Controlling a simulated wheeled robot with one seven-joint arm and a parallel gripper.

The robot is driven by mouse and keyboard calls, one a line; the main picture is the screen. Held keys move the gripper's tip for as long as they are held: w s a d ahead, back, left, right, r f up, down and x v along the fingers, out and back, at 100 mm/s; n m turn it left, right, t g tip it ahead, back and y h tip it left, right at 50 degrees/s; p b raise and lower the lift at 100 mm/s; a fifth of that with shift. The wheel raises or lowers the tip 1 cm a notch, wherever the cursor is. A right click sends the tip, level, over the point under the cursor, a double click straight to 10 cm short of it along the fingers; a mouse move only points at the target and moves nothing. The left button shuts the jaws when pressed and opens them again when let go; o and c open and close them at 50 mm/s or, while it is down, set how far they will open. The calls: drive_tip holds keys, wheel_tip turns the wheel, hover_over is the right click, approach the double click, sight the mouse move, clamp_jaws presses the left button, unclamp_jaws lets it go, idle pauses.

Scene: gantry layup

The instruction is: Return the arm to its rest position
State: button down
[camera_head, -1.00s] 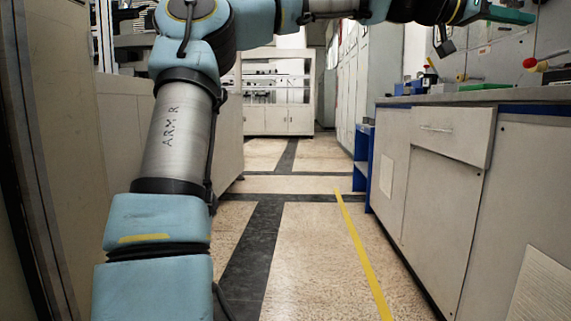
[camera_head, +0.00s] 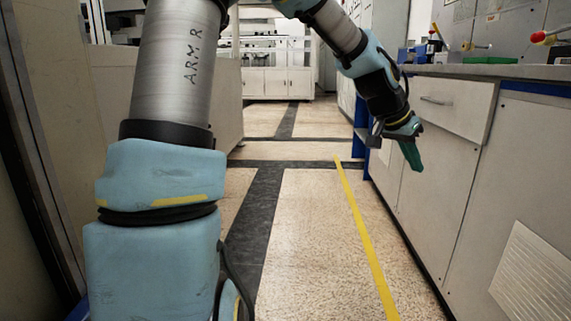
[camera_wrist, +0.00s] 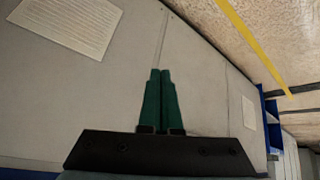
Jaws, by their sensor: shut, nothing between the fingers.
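My arm (camera_head: 176,75) rises at the left of the head view and bends over to the right. My gripper (camera_head: 413,160) hangs low over the aisle, pointing down, in front of the grey cabinet fronts. Its green fingers are together with nothing between them. In the wrist view the gripper (camera_wrist: 160,90) shows its two green fingers side by side, closed, against the grey cabinet panels (camera_wrist: 210,85). The fingers appear apart from the cabinet, though the exact gap cannot be told.
A workbench (camera_head: 470,150) with drawers runs along the right, with red-tipped tools (camera_head: 545,36) and a green item (camera_head: 489,60) on top. A blue shelf unit (camera_head: 361,125) stands beyond it. The aisle floor (camera_head: 305,235) with a yellow line (camera_head: 362,228) is clear.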

drive_tip(key=a+f+n+y+p, duration=0.1)
drive_tip(key=a+f+n+y, duration=0.15)
drive_tip(key=a, duration=0.65)
drive_tip(key=a+f+n+y+p, duration=0.15)
drive_tip(key=a+f, duration=0.25)
drive_tip(key=a, duration=0.5)
drive_tip(key=s+a+f+n+y+p, duration=0.1)
drive_tip(key=s+a+n, duration=0.35)
drive_tip(key=a, duration=0.45)
drive_tip(key=s+a+n+y+p, duration=0.1)
drive_tip(key=s+a+n+y, duration=0.15)
drive_tip(key=s+a, duration=0.5)
wheel_tip(320, 180, up, 37)
drive_tip(key=w+a+p, duration=0.1)
drive_tip(key=w+p, duration=0.1)
drive_tip(key=p, duration=3.5)
drive_tip(key=shift+w+a+r+g+h, duration=0.15)
drive_tip(key=shift+a+g+h, duration=0.1)
drive_tip(key=shift+g+h, duration=0.2)
drive_tip(key=c, duration=1.6)
unclamp_jaws()
